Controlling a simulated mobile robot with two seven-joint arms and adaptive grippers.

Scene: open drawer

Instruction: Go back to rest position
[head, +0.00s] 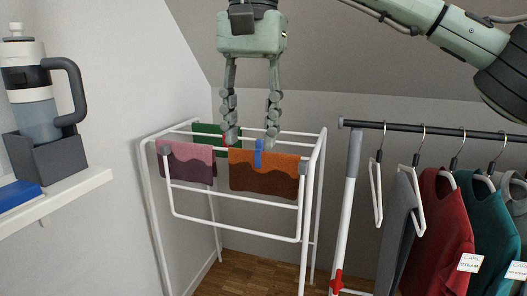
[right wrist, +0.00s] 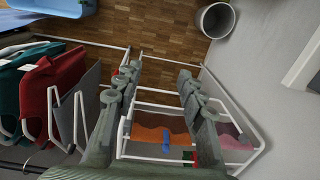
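My right gripper (head: 250,140) hangs fingers-down at the top middle of the head view, in line with the white drying rack (head: 300,222). Its two fingers are spread apart with nothing between them. It also shows open in the right wrist view (right wrist: 156,86). An orange cloth (head: 262,181) hangs on the rack below the fingertips, with a blue clip (head: 258,154) on its top edge. I cannot tell whether the fingertips touch anything. My left gripper is not in view.
A pink cloth (head: 190,165) and a green cloth (head: 205,130) also hang on the rack. A clothes rail (head: 455,131) with several garments stands at the right. A wall shelf (head: 75,195) holds a steamer-like appliance (head: 38,120). A bin (right wrist: 215,20) stands on the floor.

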